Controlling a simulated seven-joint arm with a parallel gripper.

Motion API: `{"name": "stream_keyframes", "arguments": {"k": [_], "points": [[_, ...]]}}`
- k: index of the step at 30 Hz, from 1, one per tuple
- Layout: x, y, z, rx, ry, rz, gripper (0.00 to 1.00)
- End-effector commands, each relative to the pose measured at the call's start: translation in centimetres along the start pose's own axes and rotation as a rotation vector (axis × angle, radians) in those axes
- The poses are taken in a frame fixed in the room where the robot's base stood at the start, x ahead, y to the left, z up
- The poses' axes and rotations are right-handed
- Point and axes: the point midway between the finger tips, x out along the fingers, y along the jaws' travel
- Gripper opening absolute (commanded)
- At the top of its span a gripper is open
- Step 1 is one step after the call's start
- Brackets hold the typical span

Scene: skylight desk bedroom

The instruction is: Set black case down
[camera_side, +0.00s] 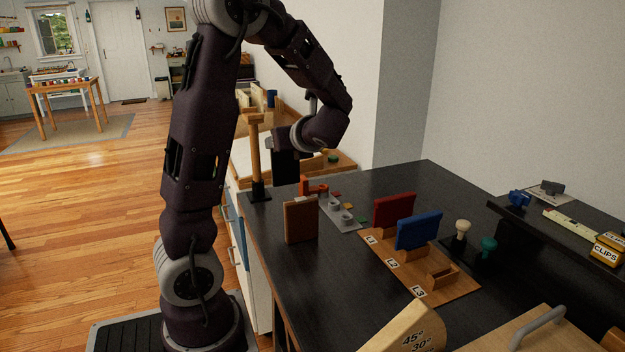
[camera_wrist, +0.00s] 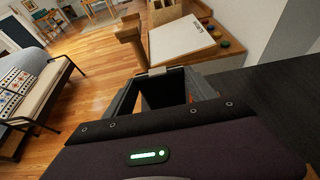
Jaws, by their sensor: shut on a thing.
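My gripper (camera_wrist: 160,88) reaches out past the desk's far left end. It is shut on a dark thing, taken as the black case (camera_wrist: 170,92), between its dark fingers. In the side view a black block (camera_side: 285,168) hangs at the end of my arm, above the desk; where gripper ends and case begins is hard to tell. A wooden holder (camera_side: 421,268) labelled L1, L2 and L3 lies on the black desk. A red panel (camera_side: 393,209) stands at L1 and a blue panel (camera_side: 418,231) at L2. The L3 slot (camera_side: 441,274) is empty.
A brown panel (camera_side: 300,219) stands on the desk nearer my arm. A wooden post (camera_side: 255,150) rises at the left edge. A grey tray (camera_side: 342,212) with small parts lies behind the brown panel. Knobbed pegs (camera_side: 462,228) stand right of the holder.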

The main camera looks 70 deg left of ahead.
Motion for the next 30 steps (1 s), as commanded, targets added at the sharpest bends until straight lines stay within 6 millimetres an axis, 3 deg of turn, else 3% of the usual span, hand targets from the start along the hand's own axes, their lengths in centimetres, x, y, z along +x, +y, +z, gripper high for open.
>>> {"name": "stream_keyframes", "arguments": {"k": [5, 8, 13, 18, 23, 30], "points": [[0.2, 0.9, 0.1, -0.024, 0.0, 0.065, 0.0], [0.7, 3.4, -1.0, -0.09, 0.0, 0.236, 0.0], [0.1, 9.0, -4.4, -0.272, -0.003, 0.679, 0.0], [-3.1, 12.6, -8.5, -0.475, -0.004, 1.164, 0.0], [-7.3, 12.9, -11.6, -0.655, -0.005, 1.595, 0.0], [-12.5, 8.8, -13.3, -0.885, -0.003, 2.149, 0.0]]}}
